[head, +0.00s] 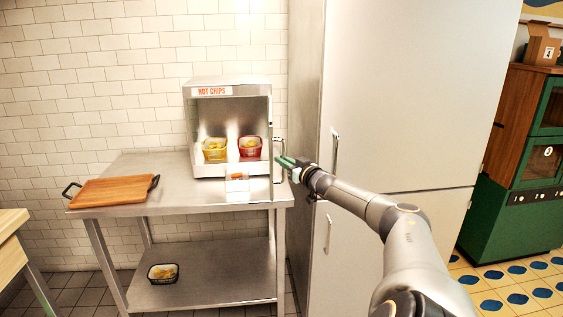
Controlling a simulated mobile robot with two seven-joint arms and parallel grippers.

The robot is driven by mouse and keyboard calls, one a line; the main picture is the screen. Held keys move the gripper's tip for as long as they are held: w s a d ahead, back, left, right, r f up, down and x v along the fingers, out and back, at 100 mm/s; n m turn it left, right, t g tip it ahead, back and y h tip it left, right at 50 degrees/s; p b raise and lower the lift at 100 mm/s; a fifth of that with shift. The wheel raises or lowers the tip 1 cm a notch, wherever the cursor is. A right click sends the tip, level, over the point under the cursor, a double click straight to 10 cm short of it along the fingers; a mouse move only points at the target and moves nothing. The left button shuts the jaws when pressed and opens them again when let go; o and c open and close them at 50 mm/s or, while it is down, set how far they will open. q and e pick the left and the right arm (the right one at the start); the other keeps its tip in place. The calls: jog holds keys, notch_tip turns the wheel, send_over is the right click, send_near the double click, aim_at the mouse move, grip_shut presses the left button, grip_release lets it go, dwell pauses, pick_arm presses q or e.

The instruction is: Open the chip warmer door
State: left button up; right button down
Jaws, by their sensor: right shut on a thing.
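The chip warmer (227,82) is a steel box labelled HOT CHIPS, standing on a steel table. Its front shows a yellow basket (215,149) and a red basket (250,147) of chips inside. A slim vertical metal handle (280,150) stands at the warmer's right front edge. My right gripper (284,163), with green fingers, is at this handle and shut on it; the fingers partly cover its lower part. I cannot tell how far the door stands from the frame. My left gripper is not in view.
A wooden board with dark handles (113,191) lies on the steel table (175,180) at left. A chip basket (163,273) is on the lower shelf. A tall fridge (400,90) stands close on the right.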

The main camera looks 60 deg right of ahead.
jog(key=shift+r, duration=0.1)
jog(key=c, duration=1.2)
grip_release()
jog(key=shift+o, duration=0.2)
jog(key=shift+s, duration=0.1)
jog(key=p+v, duration=0.3)
jog(key=v, duration=0.9)
jog(key=shift+s+p, duration=0.15)
jog(key=shift+p, duration=0.2)
jog(key=shift+a, duration=0.1)
